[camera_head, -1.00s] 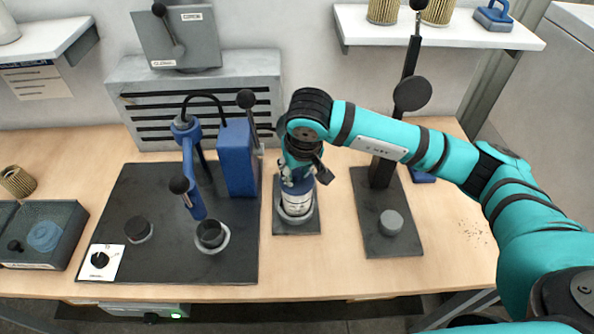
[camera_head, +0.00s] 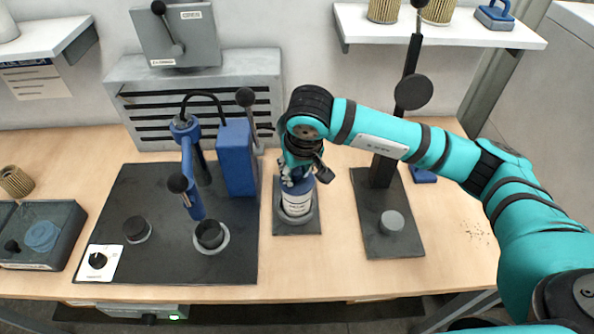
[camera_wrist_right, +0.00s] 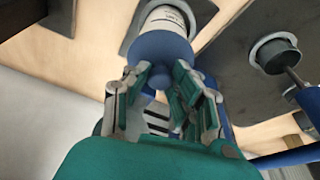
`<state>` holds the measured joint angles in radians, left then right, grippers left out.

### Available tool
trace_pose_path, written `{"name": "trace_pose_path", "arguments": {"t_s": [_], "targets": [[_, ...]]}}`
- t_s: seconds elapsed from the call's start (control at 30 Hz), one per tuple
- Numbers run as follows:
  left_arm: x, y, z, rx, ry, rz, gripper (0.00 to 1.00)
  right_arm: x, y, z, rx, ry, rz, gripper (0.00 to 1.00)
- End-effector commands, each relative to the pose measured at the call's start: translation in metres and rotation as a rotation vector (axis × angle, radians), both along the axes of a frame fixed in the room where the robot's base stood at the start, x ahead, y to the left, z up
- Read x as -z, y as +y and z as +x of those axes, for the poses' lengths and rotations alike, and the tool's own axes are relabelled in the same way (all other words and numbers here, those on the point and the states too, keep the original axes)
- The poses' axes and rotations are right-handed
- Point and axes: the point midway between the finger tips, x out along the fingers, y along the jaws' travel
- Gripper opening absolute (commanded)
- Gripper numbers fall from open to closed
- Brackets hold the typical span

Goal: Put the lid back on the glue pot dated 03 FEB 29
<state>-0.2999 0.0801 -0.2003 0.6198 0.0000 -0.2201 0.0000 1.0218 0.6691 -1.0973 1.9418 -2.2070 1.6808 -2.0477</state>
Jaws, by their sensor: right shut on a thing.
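The glue pot (camera_head: 297,206) is a white-labelled cylinder standing upright in a grey ring holder on a small dark plate; its date is too small to read. The blue lid (camera_head: 301,184) is over the pot's mouth. In the right wrist view, the lid (camera_wrist_right: 158,47) meets the top of the pot (camera_wrist_right: 166,17) with no clear gap. My right gripper (camera_head: 298,176) is above the pot. In the wrist view, its fingers (camera_wrist_right: 160,78) are closed around the small blue knob on the lid. My left gripper is not in view.
A blue press (camera_head: 190,165) on a dark base stands left of the pot. A black-handled stand (camera_head: 385,165) is to its right. A grey tray (camera_head: 68,225) with a blue item lies at far left. Bare table shows at right. A vented grey box (camera_head: 135,75) is behind.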

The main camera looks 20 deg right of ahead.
Motion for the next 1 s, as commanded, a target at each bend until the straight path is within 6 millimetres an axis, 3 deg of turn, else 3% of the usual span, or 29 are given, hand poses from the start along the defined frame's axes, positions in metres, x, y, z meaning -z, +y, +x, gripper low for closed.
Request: {"name": "trace_pose_path", "arguments": {"t_s": [0.4,0.43,0.6,0.8,1.0], "targets": [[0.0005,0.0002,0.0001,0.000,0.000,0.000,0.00,-0.0002,-0.0001,0.0000,0.000,0.000,0.000,0.00],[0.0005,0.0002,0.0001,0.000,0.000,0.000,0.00,-0.0002,-0.0001,0.0000,0.000,0.000,0.000,0.27],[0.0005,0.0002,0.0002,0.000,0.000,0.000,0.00,-0.0001,-0.0002,0.0000,0.000,0.000,0.000,0.49],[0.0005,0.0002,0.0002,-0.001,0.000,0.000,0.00,-0.0001,-0.0002,0.0000,0.000,0.000,0.000,0.51],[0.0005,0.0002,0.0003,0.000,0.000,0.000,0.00,0.0000,-0.0001,0.0000,0.000,0.000,0.000,0.74]]}}
